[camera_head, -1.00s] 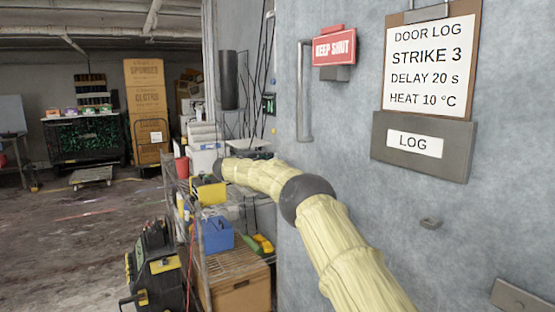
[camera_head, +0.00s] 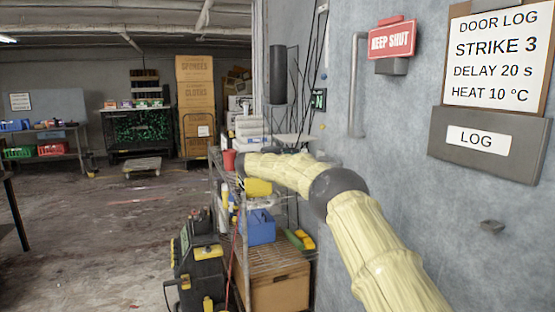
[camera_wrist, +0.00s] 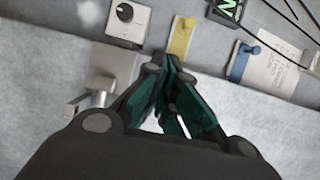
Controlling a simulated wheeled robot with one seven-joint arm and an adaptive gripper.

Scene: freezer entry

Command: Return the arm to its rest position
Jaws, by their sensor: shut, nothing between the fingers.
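My gripper (camera_wrist: 165,85) shows in the wrist view with its dark, green-padded fingers drawn together and nothing held between them. Behind it is the grey wall, with a metal latch-like fitting (camera_wrist: 108,78) to the left of the fingers. In the head view my arm, in a pale yellow cover with dark joints, reaches from the lower right toward the wire shelf. The gripper itself cannot be made out in that view.
A wire shelf (camera_head: 265,262) with a blue bin (camera_head: 258,228) stands beside the wall under my arm. A black and yellow machine (camera_head: 200,265) stands left of it. A red KEEP SHUT sign (camera_head: 392,40) and a door log board (camera_head: 497,60) are on the wall. The floor at left is open.

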